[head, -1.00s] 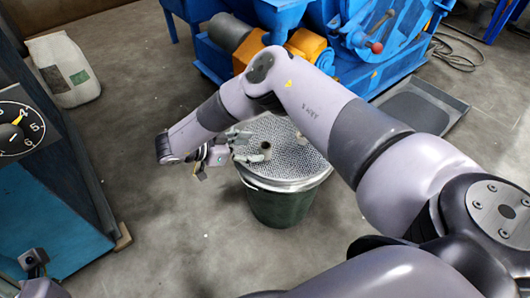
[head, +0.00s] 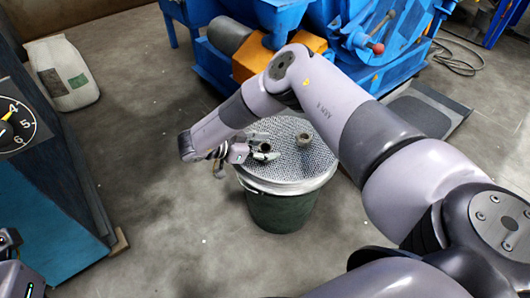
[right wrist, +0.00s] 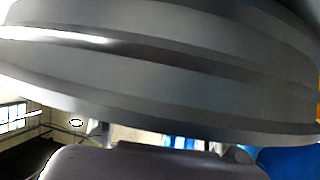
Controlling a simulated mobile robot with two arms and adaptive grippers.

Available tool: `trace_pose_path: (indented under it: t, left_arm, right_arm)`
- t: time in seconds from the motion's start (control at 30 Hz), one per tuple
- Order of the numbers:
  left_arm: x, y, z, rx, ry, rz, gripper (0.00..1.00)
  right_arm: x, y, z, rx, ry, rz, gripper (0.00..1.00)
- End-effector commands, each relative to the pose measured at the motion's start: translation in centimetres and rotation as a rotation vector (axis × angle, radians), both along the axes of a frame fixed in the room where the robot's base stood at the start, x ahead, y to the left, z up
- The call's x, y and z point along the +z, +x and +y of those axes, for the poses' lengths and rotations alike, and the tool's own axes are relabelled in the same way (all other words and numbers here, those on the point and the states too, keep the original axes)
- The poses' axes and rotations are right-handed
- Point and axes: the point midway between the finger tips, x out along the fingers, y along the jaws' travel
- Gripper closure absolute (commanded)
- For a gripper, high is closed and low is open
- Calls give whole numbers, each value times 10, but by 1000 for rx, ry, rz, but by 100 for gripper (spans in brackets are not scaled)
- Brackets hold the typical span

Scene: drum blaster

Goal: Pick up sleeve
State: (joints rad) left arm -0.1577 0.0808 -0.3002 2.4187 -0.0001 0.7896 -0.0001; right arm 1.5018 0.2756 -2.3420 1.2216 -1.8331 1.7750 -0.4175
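A small hollow sleeve-like piece, dark inside, shows only partly between the fingers of my right gripper (head: 264,148) in the head view, on the perforated metal lid (head: 290,170). The fingers look spread, one at its far side and one at its near side; whether they touch it is too small to tell. A second short grey-brown hollow piece (head: 304,141) stands upright on the lid, right of the fingertips and clear of them. My left gripper (head: 10,240) shows only in part at the lower left edge. The right wrist view is mostly filled by a large grey curved surface, and no sleeve shows there.
The lid tops a dark green drum (head: 280,211). A blue machine (head: 345,45) with an orange block (head: 262,60) stands behind it. A blue cabinet with a dial (head: 14,127) is at left, with a pale bag (head: 62,72) beyond.

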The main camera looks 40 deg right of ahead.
Motion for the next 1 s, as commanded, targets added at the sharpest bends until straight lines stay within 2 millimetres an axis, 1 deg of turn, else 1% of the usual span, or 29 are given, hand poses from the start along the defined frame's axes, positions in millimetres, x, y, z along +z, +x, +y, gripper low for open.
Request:
trace_pose_path:
  t: [0.03,0.07,0.7,1.0]
  left_arm:
    - [0,0,0,0,0,0,75]
    - [0,0,0,0,0,0,75]
    - [0,0,0,-1,0,0,75]
    - [0,0,0,-1,-1,1,75]
  right_arm:
    - [0,0,0,0,0,0,55]
    - [0,0,0,0,0,0,57]
    - [0,0,0,0,0,0,99]
    - [1,0,0,0,0,0,100]
